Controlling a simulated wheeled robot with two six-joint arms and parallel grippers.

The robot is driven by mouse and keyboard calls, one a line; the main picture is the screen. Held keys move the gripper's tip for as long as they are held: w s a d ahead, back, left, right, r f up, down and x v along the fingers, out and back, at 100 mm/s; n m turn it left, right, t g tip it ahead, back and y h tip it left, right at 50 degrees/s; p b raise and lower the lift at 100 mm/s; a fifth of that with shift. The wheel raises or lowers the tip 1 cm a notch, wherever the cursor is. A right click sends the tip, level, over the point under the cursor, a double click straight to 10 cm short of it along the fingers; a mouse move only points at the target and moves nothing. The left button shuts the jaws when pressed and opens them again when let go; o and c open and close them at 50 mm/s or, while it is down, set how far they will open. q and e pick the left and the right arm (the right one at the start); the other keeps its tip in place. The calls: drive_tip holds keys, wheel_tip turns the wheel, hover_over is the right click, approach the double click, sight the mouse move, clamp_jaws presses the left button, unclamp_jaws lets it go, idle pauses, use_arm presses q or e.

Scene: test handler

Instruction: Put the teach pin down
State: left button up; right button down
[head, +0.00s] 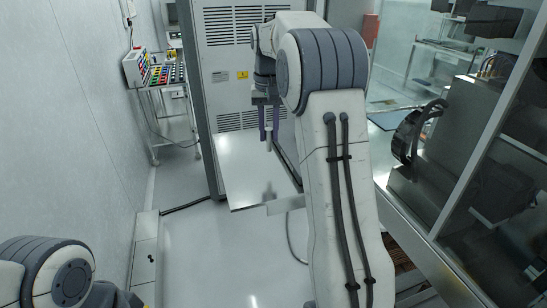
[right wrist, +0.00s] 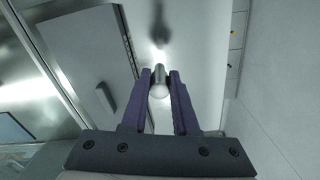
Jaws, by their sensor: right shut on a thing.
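My right gripper (head: 268,137) is shut on the teach pin (right wrist: 159,88), a short metallic pin with a pale rounded end, held between two purple fingers. In the head view only a small pale part of the pin (head: 268,144) shows between the fingers, pointing down. The fingers are above a shiny metal shelf (head: 236,168). A dark reflection of the gripper shows in the shelf, apart from the fingers. My left arm shows at the bottom left of the head view, but its gripper is out of sight.
A tall grey cabinet (head: 222,62) with vents stands behind the shelf. A cart (head: 160,88) with coloured parts is at the far left by the wall. A dark machine with glass panels (head: 480,170) stands at the right. The shelf around the pin looks bare.

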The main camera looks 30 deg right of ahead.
drive_tip(key=shift+s+a+f+p, duration=0.15)
drive_tip(key=shift+s+f, duration=0.3)
drive_tip(key=shift+f, duration=0.5)
drive_tip(key=shift+s+d+f+p, duration=0.15)
drive_tip(key=shift+s+f, duration=0.25)
drive_tip(key=shift+f, duration=0.5)
drive_tip(key=shift+s+a+f+p, duration=0.1)
drive_tip(key=shift+s+f+p, duration=0.25)
drive_tip(key=shift+f, duration=0.6)
drive_tip(key=shift+s, duration=0.1)
drive_tip(key=c, duration=0.7)
unclamp_jaws()
drive_tip(key=shift+f, duration=0.1)
